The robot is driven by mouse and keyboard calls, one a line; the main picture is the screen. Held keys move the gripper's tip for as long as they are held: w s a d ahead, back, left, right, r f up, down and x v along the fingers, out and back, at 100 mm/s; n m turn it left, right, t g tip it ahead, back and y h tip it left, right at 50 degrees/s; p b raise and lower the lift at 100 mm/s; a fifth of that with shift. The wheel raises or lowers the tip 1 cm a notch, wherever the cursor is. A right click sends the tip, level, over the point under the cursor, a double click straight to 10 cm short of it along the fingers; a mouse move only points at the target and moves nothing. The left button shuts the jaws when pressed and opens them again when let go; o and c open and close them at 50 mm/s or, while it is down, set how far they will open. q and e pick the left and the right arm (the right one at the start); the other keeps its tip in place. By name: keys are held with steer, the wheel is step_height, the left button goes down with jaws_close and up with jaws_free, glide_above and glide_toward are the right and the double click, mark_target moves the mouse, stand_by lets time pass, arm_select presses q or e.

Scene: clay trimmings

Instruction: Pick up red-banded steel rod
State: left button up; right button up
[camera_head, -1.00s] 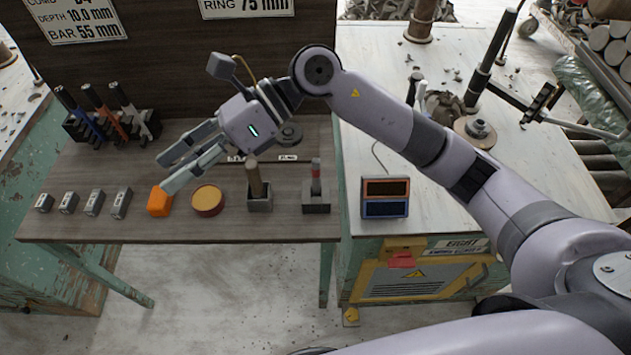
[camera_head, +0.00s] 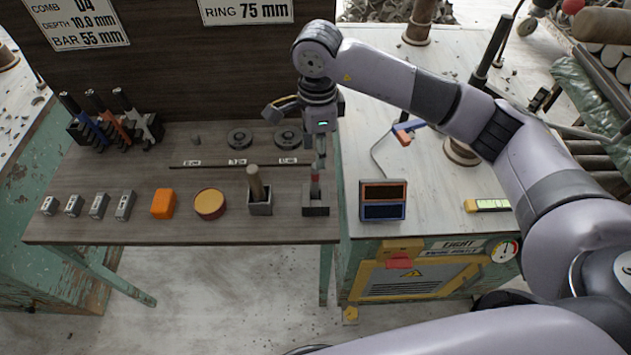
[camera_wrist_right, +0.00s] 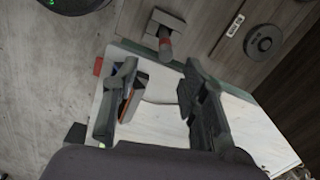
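The red-banded steel rod (camera_head: 315,188) stands upright in a small grey block holder (camera_head: 316,209) at the right front of the dark wooden bench. In the right wrist view the rod (camera_wrist_right: 165,45) shows end on with its red band, beyond the fingertips. My right gripper (camera_head: 319,160) points down just above and behind the rod's top in the head view. In the right wrist view my right gripper (camera_wrist_right: 158,75) has its fingers spread with nothing held between them. I cannot tell whether a fingertip touches the rod. My left gripper is out of view.
A wooden-handled tool (camera_head: 256,183) stands in a holder just left of the rod. An orange block (camera_head: 163,204) and a round yellow-topped tin (camera_head: 209,203) lie further left. A two-window display box (camera_head: 383,200) stands right, on the pale bench. Dark discs (camera_head: 240,138) lie behind.

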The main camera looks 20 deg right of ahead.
mark_target(315, 171)
step_height(315, 171, down, 3)
steer(key=shift+f+p, duration=0.15)
steer(key=shift+p, duration=0.2)
steer(key=shift+w+f+p, duration=0.1)
steer(key=shift+f+p, duration=0.3)
steer(key=shift+f, duration=0.1)
steer(key=f, duration=0.1)
steer(key=f+p, duration=0.1)
steer(key=f, duration=0.2)
steer(key=shift+w+f+p, duration=0.25)
steer(key=shift+p, duration=0.15)
steer(key=shift+c, duration=0.2)
jaws_close()
steer(key=shift+w+r, duration=0.1)
